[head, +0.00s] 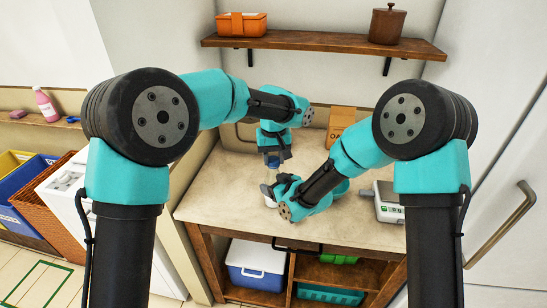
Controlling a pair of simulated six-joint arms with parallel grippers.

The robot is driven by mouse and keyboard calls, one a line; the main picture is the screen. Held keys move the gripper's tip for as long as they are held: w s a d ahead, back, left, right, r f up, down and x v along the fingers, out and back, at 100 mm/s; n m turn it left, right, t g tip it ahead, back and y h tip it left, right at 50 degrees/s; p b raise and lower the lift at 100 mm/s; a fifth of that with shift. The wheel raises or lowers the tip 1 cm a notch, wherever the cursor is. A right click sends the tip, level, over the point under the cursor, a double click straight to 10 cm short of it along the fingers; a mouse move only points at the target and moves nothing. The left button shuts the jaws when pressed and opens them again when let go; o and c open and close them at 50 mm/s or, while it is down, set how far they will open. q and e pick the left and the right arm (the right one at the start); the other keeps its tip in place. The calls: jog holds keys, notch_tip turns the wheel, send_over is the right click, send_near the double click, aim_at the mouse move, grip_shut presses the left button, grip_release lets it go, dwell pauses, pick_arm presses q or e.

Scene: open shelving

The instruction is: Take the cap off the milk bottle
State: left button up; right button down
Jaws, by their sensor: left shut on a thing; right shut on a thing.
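The milk bottle (270,203) is a small pale shape on the counter, mostly hidden behind my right gripper. My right gripper (270,189) comes in from the right and is shut on the bottle's body. My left gripper (273,158) points down from above, over the bottle, and is shut on the cap. A small blue patch, which looks like the cap (272,161), shows at its fingertips. The view is too small to tell whether the cap still touches the bottle's neck.
The beige counter (215,195) has free room at its left. A brown packet (340,122) stands at the back, and a white scale (388,203) at the right. A wall shelf (320,43) holds an orange box (241,24) and a brown pot (387,24). A cooler (256,265) is below.

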pick_arm(q)
jog(key=n, duration=0.7)
jog(key=shift+n, duration=0.4)
jog(key=n, duration=0.7)
jog(key=o, duration=1)
jog(key=shift+r, duration=2.3)
